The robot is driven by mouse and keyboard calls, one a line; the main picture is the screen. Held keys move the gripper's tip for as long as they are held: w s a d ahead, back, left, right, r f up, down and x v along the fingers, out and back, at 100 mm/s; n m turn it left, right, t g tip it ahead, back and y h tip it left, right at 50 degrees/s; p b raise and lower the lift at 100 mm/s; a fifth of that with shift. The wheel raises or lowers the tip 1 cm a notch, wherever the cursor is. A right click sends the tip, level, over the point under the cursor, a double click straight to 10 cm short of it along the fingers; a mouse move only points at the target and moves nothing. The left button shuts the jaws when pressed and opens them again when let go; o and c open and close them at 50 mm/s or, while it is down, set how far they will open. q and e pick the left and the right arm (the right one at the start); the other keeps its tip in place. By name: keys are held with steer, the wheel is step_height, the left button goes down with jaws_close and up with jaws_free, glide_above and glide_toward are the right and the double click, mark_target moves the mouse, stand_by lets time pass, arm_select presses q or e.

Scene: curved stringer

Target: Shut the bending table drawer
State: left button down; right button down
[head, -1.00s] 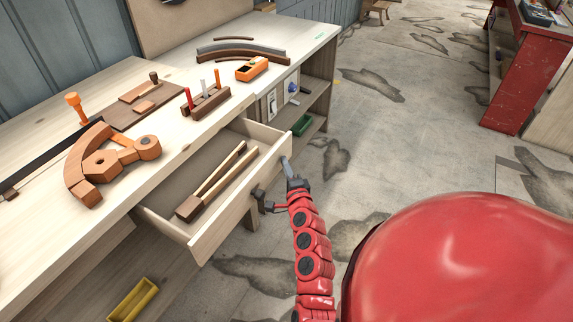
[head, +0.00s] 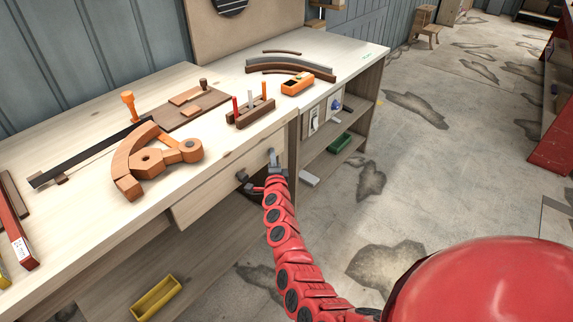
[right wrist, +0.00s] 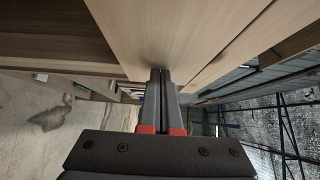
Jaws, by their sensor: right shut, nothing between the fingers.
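The wooden bending table (head: 95,235) fills the left and middle of the head view. My right gripper (head: 271,160) is at the right part of the drawer front, beside a dark handle piece. In the right wrist view, its closed fingers (right wrist: 160,85) point at a pale wooden panel and appear to touch or almost touch it. Nothing is between them. My left gripper is not in view.
On the tabletop are an orange bending jig (head: 152,158), a rack with coloured handles (head: 251,112), an orange plane (head: 297,84) and curved strips (head: 290,66). Below are a yellow tray (head: 157,298) and open shelves with a green bin (head: 341,143).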

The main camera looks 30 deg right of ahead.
mark_target(265, 153)
steer(key=w, duration=0.1)
steer(key=w+a, duration=0.1)
steer(key=w, duration=0.1)
steer(key=shift+w+a+b, duration=0.1)
steer(key=shift+b, duration=0.25)
steer(key=shift+w+a+r, duration=0.1)
steer(key=shift+r, duration=0.25)
